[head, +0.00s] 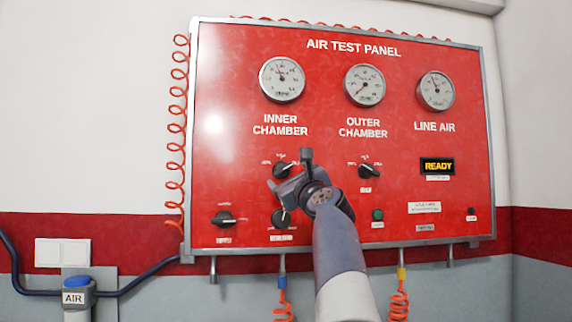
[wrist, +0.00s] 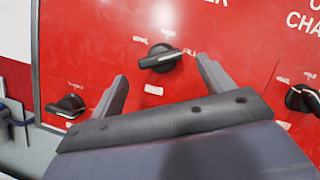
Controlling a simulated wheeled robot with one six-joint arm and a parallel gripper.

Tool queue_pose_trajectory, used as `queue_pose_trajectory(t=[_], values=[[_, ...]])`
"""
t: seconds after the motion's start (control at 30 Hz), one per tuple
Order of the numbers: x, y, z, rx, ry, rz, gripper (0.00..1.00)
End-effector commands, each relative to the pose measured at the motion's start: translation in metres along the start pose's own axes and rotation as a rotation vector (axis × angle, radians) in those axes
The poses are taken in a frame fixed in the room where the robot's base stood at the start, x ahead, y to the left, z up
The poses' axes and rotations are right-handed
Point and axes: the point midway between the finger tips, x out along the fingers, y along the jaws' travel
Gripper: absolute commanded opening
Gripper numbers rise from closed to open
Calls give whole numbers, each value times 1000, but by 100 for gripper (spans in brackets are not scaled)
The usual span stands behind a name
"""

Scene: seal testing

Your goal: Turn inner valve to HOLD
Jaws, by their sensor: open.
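The inner valve (head: 284,169) is a black knob below the INNER CHAMBER lettering on the red air test panel (head: 235,150). Its pointer slants up to the right in the head view. In the wrist view the inner valve (wrist: 160,58) points right, toward the right-hand one of its small labels, which are too blurred to read surely. My gripper (head: 291,175) is open and faces the panel. In the wrist view its fingertips (wrist: 164,70) stand apart on the left and right of the knob, with no contact visible. The gripper partly covers the knob's surroundings in the head view.
The outer valve (head: 369,171) is to the right. The supply knob (head: 223,218) is lower left, and another knob (head: 281,217) sits just below my gripper. A green button (head: 377,214) is lower right. The display (head: 437,166) reads READY. An orange coiled hose (head: 177,130) hangs at left.

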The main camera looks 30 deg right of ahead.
Motion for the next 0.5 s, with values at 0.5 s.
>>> queue_pose_trajectory(t=[0.5], values=[[31, 0, 0, 0, 0, -1, 76]])
